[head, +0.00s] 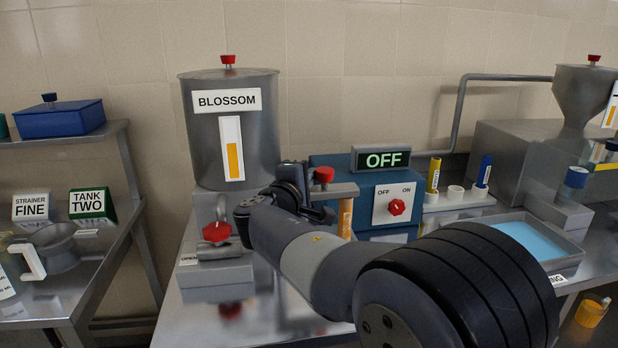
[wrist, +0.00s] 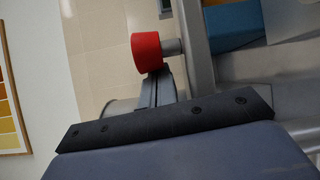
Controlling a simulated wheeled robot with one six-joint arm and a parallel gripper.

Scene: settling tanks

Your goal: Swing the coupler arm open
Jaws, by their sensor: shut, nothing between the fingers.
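The coupler arm (head: 342,190) appears to be the short grey bar in front of the blue box, with a red knob (head: 323,175) on its left end. In the wrist view the red knob (wrist: 146,52) sits on a grey stub, just beyond my fingers. My gripper (head: 320,213) is shut and empty, close beside the knob in the head view. In the wrist view my gripper (wrist: 153,88) reaches up to the knob's lower edge; I cannot tell whether it touches. My own arm hides the bar's lower surroundings.
The BLOSSOM tank (head: 197,140) stands at left above a red-handled valve (head: 216,232). The blue box (head: 352,207) carries an OFF display (head: 381,160) and a red switch (head: 396,207). A blue-filled tray (head: 560,258) lies right. Bare counter (head: 190,325) shows at front left.

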